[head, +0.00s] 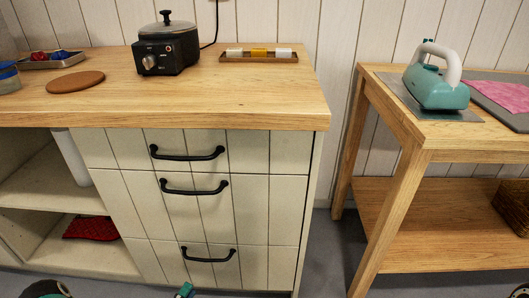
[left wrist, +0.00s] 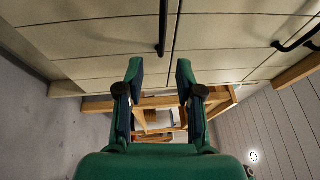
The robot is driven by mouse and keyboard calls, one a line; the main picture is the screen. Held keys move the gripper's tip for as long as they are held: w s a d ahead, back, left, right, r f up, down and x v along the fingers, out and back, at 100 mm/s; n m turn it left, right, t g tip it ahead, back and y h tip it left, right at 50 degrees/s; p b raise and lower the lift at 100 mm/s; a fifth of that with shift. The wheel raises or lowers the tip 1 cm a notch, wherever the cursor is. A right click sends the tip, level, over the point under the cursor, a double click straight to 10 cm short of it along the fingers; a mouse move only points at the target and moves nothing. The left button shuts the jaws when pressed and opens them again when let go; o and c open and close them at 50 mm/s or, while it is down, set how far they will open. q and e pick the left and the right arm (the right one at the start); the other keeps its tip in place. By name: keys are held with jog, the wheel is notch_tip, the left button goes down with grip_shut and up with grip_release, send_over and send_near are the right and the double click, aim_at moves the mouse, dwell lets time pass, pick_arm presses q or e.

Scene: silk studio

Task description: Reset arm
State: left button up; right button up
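My left gripper (left wrist: 159,75) shows in the left wrist view with its two green and dark fingers apart and nothing between them. In the head view only a small green tip of my left gripper (head: 184,290) shows at the bottom edge, in front of the drawers. The left wrist view faces the drawer fronts, with a black handle (left wrist: 163,28) ahead of the fingers. My right gripper is not visible in either view.
The drawer cabinet (head: 271,205) has protruding black handles and a wooden worktop (head: 225,95) bearing a black pot (head: 168,48). To the right, a wooden table (head: 452,143) holds a teal iron (head: 437,88). Grey floor (head: 325,250) shows between them.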

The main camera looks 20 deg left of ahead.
pick_arm(q)
jog(key=s+d+m+g+h, duration=0.3)
jog(key=d+m+g+h, duration=0.3)
jog(key=d, duration=0.4)
jog(key=s+d+m+g+h, duration=0.35)
jog(key=d+m+h, duration=0.25)
jog(key=d+m, duration=0.25)
jog(key=s+d+f+m+g+y, duration=0.2)
jog(key=s+d+m+g, duration=0.1)
jog(key=s+m+g, duration=0.45)
jog(key=s+d+f+m+g+y, duration=0.25)
jog(key=s+m+g, duration=0.35)
jog(key=m, duration=0.3)
jog(key=a+f+m+y, duration=0.3)
jog(key=m+y, duration=0.2)
jog(key=m, duration=0.3)
jog(key=w+m+t+y, duration=0.2)
jog(key=w+m+t, duration=0.2)
jog(key=w+m, duration=0.5)
notch_tip(320, 180, up, 33)
jog(key=m+p, duration=0.1)
jog(key=p, duration=3.1)
jog(key=shift+s+t, duration=0.2)
jog(key=shift+t, duration=0.1)
